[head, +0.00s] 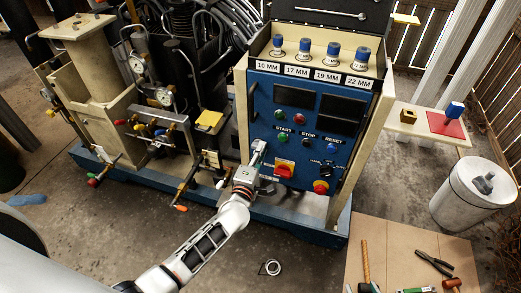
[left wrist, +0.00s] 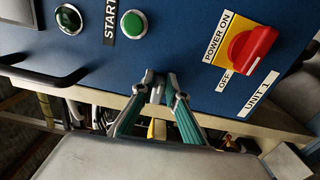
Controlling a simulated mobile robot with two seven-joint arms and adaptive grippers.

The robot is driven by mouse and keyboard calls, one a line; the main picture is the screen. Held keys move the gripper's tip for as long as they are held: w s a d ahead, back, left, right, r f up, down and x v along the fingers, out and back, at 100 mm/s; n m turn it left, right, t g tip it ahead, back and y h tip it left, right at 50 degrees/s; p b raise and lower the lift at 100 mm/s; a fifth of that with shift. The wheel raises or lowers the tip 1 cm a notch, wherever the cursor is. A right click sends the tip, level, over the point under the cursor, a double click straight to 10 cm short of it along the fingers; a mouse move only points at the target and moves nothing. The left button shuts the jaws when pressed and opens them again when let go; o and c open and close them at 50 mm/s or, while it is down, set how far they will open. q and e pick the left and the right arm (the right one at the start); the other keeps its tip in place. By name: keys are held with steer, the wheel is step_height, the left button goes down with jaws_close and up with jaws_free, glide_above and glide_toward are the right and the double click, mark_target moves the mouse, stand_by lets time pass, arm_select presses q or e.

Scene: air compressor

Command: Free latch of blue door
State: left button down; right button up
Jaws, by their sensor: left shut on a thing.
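The blue door (head: 268,118) is the front panel of the cabinet and looks closed. It fills much of the left wrist view (left wrist: 180,55). My left gripper (head: 260,148) is at the door's left edge, below the START button. In the left wrist view, my left gripper's fingertips (left wrist: 158,88) are close together around a small grey piece (left wrist: 157,94) at the door's edge, which looks like the latch. The fingers hide most of it. My right gripper is not in view.
A black handle (left wrist: 50,79) sticks out at the door edge near the gripper. A red POWER switch (head: 284,169) and a green START button (head: 282,139) stand out from the door. Gauges and valves (head: 163,96) crowd the left. Open floor (head: 230,262) lies in front.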

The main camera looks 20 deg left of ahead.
arm_select(q)
steer(key=shift+m, duration=0.4)
arm_select(e)
steer(key=shift+r, duration=0.15)
steer(key=shift+w+r, duration=0.1)
steer(key=shift+w, duration=0.1)
arm_select(q)
steer(key=c, duration=2)
jaws_free()
steer(key=s, duration=1.2)
steer(key=shift+a, duration=0.2)
steer(key=shift+f, duration=0.1)
steer(key=s+f+m+g+p, duration=0.1)
steer(key=s+f+m+g, duration=0.1)
steer(key=s+m, duration=0.5)
steer(key=s+a+f+m+g+h+p, duration=0.1)
steer(key=s+f+m+g, duration=0.2)
steer(key=s+m, duration=0.4)
steer(key=s+a+f+m+g+h+p, duration=0.1)
steer(key=s+f+m+g, duration=0.1)
steer(key=s+m, duration=0.5)
steer(key=shift+s+f+m+g, duration=0.2)
steer(key=shift+f+m+g, duration=0.15)
steer(key=shift+f, duration=0.2)
arm_select(e)
steer(key=shift+s+a+r, duration=0.3)
steer(key=shift+s+r, duration=0.1)
steer(key=shift+r, duration=0.35)
